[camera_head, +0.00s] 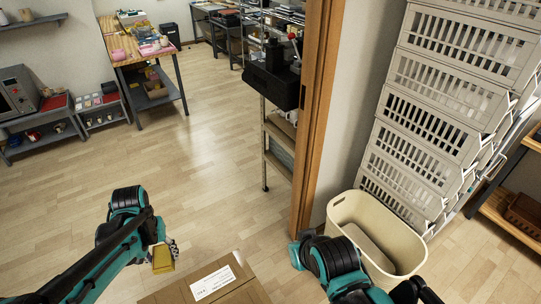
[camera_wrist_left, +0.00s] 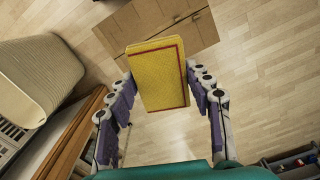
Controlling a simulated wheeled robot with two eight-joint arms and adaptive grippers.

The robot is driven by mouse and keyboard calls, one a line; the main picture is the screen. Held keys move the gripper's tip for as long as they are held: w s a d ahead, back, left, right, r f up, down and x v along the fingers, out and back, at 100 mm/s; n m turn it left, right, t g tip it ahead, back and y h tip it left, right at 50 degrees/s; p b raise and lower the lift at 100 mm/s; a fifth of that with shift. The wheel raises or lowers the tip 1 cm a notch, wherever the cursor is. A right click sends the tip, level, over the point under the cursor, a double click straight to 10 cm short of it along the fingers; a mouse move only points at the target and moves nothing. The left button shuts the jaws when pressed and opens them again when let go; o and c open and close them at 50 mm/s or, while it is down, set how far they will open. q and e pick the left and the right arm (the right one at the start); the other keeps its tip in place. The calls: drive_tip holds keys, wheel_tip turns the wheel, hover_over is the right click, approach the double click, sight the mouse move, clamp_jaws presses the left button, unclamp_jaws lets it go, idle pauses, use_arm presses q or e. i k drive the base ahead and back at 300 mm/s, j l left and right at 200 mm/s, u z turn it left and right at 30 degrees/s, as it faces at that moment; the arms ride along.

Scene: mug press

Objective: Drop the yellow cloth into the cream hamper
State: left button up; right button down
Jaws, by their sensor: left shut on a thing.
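The yellow cloth, a folded block with a red border line, sits between the fingers of my left gripper (camera_wrist_left: 160,88) in the left wrist view (camera_wrist_left: 155,62). My left gripper (camera_head: 166,249) is shut on it; the cloth (camera_head: 162,261) also shows low in the head view, left of a cardboard box. The cream hamper (camera_head: 341,206) stands open at the lower right of the head view, well apart from the cloth. It also shows at the left of the left wrist view (camera_wrist_left: 38,78). My right arm covers part of the hamper's front; its gripper is not seen.
A cardboard box (camera_head: 245,287) with a white label lies between my left gripper and the hamper side. Stacked white crates (camera_head: 425,125) stand behind the hamper. A wooden door post (camera_head: 313,130) rises left of it. The wooden floor at left centre is clear.

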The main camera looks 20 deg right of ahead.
sight(366, 252)
drive_tip(key=l+z, duration=0.15)
drive_tip(key=l, duration=0.3)
drive_tip(key=i+l+z, duration=0.2)
drive_tip(key=l, duration=0.25)
drive_tip(key=i+l+z, duration=0.15)
drive_tip(key=l, duration=0.3)
drive_tip(key=i+l+z, duration=0.15)
drive_tip(key=l, duration=0.25)
drive_tip(key=i+l+z, duration=0.1)
drive_tip(key=l+z, duration=0.2)
drive_tip(key=l, duration=0.1)
